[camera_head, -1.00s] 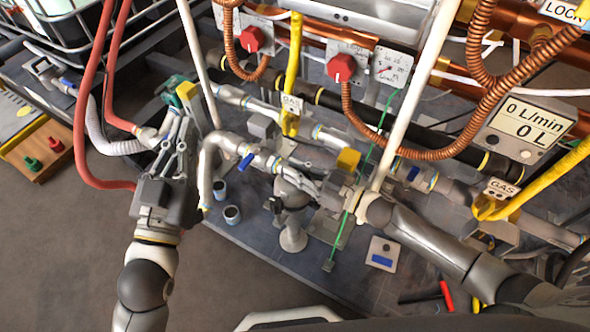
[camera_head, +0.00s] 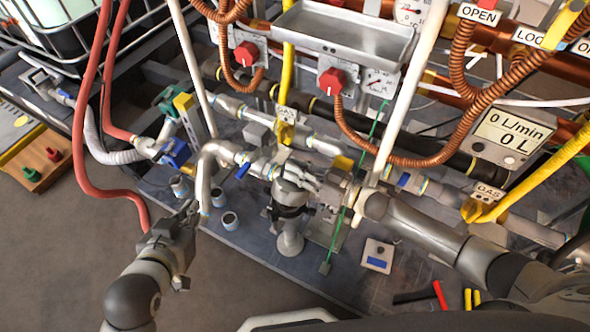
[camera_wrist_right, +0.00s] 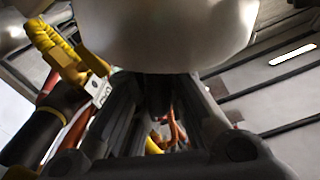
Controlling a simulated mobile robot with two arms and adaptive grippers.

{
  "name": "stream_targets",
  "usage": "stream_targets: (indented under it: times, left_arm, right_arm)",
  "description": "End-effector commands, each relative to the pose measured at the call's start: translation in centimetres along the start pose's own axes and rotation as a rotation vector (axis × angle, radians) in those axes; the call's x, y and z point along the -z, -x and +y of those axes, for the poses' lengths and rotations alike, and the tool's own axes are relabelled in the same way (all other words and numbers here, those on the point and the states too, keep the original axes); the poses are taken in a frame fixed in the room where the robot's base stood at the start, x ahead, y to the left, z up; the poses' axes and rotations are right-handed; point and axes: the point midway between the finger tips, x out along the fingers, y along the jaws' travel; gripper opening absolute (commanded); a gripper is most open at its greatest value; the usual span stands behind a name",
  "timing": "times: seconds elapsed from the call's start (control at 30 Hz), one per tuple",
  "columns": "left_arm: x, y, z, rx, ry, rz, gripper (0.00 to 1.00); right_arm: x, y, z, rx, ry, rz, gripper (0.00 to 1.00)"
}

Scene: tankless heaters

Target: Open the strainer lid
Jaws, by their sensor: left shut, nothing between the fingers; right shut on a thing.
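The grey strainer (camera_head: 287,215) stands in the pipework in the middle of the head view, with a dark band around it. My right gripper (camera_head: 310,184) comes in from the right and is shut at the top of the strainer, on what looks like its lid; its fingers hide most of the lid. In the right wrist view a large pale rounded body (camera_wrist_right: 165,35) fills the top, and my right gripper's fingers (camera_wrist_right: 158,95) close together just below it. My left gripper (camera_head: 190,211) is shut and empty, left of the strainer and apart from it.
A blue valve handle (camera_head: 176,153) and small grey cups (camera_head: 229,221) are near my left gripper. A red hose (camera_head: 80,150) hangs at the left. A thin green rod (camera_head: 350,210) and white posts (camera_head: 410,90) stand close to my right arm. The floor at lower left is clear.

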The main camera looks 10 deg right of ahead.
Motion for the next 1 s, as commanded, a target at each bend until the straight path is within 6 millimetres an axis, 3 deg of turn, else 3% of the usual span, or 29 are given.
stream_targets:
  times: [0.33,0.37,0.53,0.87,1.0]
  left_arm:
    - [-0.3,0.0,0.0,0.001,0.0,-0.012,0.0]
    - [-0.2,0.0,0.0,0.001,0.0,-0.012,0.0]
    - [-0.2,0.0,0.0,0.001,0.0,-0.012,0.0]
    - [-0.2,0.1,0.0,0.0,0.0,-0.009,0.0]
    - [-0.2,0.1,0.0,0.0,0.0,-0.009,0.0]
  right_arm:
    - [0.3,0.0,0.3,-0.005,-0.002,0.003,0.0]
    - [0.3,0.0,0.3,-0.005,-0.002,0.003,0.14]
    - [0.2,0.0,0.2,-0.003,-0.002,0.002,0.35]
    - [0.1,0.2,0.2,-0.002,-0.003,0.001,0.35]
    - [0.0,1.7,0.2,-0.004,-0.003,-0.003,0.35]
